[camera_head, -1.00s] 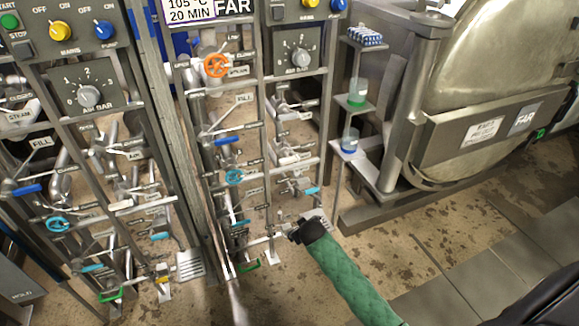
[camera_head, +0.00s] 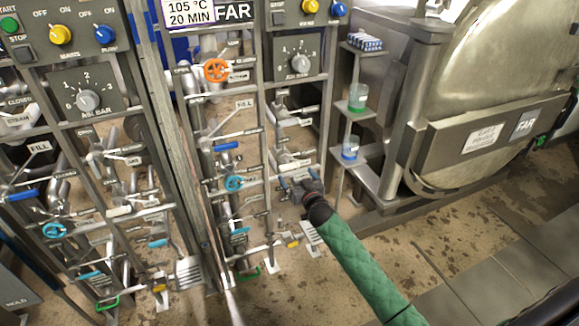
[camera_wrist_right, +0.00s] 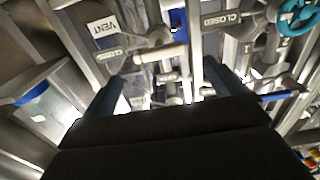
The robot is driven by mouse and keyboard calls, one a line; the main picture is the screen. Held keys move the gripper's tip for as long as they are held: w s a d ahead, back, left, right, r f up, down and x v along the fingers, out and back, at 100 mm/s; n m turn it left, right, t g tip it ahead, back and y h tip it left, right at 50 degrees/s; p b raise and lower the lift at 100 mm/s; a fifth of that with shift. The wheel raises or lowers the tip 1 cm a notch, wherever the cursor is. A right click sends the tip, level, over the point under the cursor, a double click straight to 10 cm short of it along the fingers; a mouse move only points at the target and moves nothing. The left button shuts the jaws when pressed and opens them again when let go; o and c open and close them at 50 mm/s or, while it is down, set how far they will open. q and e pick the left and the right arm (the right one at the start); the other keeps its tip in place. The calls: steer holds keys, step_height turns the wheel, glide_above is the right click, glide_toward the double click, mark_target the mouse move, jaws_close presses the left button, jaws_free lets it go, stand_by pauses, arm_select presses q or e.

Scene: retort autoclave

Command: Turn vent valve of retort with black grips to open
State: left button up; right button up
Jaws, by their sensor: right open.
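My right gripper (camera_head: 298,178) is open, with its green-sleeved arm coming in from the lower right. It is in front of the right column of the FAR panel, just below some pale lever grips (camera_head: 292,163). In the right wrist view its two dark blue fingers (camera_wrist_right: 160,88) stand apart, with nothing clearly between them. Ahead of them is a cream lever grip (camera_wrist_right: 160,53), near a white VENT label (camera_wrist_right: 103,28). I cannot tell for sure that this grip belongs to the vent valve. The FAR retort (camera_head: 490,70) is at the right; no black grips show clearly. My left gripper is not in view.
An orange handwheel (camera_head: 215,70) and a light blue handwheel (camera_head: 234,183) are on the pipes to the left. A shelf stand (camera_head: 372,178) with cups is right of the panel. Upright frame posts and pipes crowd the gripper. The floor at the lower right is open.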

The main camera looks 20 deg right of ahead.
mark_target(291, 167)
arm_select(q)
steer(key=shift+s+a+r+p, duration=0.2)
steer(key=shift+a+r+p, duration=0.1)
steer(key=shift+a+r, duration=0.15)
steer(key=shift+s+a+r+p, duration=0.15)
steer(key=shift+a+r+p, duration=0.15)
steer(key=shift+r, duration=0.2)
arm_select(e)
steer(key=shift+w, duration=3.7)
steer(key=c, duration=1)
